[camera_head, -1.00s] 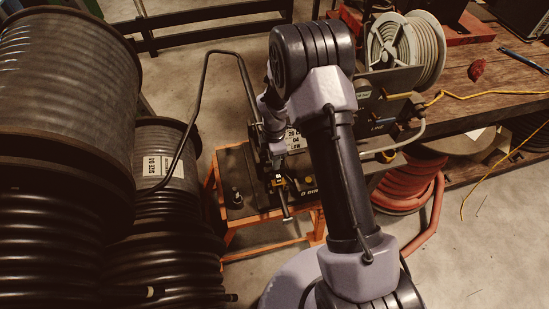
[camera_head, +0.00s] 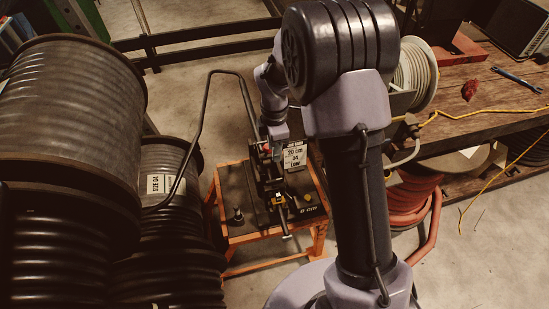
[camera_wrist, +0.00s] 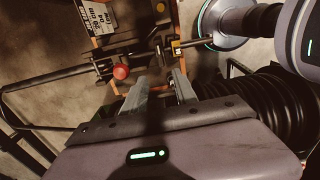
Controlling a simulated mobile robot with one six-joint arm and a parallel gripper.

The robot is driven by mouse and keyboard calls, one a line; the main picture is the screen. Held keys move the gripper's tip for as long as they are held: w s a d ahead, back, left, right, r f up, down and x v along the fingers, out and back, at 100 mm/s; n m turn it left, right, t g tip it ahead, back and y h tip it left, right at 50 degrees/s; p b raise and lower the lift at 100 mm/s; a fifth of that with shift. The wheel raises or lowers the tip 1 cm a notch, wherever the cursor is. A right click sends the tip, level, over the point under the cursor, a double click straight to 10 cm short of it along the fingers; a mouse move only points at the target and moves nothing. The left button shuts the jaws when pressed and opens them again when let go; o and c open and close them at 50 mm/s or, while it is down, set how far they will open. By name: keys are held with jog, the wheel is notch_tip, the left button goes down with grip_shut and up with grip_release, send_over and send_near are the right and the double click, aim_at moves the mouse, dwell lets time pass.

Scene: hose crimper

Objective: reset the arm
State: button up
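My arm rises through the middle of the head view and bends down toward the hose crimper (camera_head: 262,195), a dark machine on an orange stand. My gripper (camera_wrist: 160,80) shows in the wrist view with its two metal fingers apart and nothing visible between them. In the head view the gripper end is small and partly hidden, above or beside the crimper's back part; I cannot tell whether they touch. A red knob (camera_wrist: 121,71) lies just left of the fingers in the wrist view. A sign (camera_head: 295,155) reading "20 cm 04 LOW" stands on the crimper.
Large hose reels (camera_head: 70,110) fill the left side, with a smaller reel (camera_head: 165,160) labelled "SIZE 04" beside them. A wooden bench (camera_head: 490,100) on the right carries a hose reel, a wrench and a yellow cord. Floor shows at bottom right.

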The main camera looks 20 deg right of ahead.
jog(key=shift+r, duration=0.6)
jog(key=s+a+r+m+t+b, duration=0.1)
jog(key=s+r+m+t+b, duration=0.1)
jog(key=s+r+m+b, duration=0.6)
jog(key=s+a+r+m+t+y+b, duration=0.1)
jog(key=s+m+t+b, duration=0.1)
jog(key=s+m, duration=0.5)
jog(key=s+a+m+t+y+b, duration=0.1)
jog(key=s+m+b, duration=0.1)
jog(key=s+m, duration=0.5)
jog(key=s, duration=0.3)
jog(key=shift+a+r+m+t, duration=0.3)
jog(key=shift+a+r+t, duration=0.1)
jog(key=shift+s, duration=0.15)
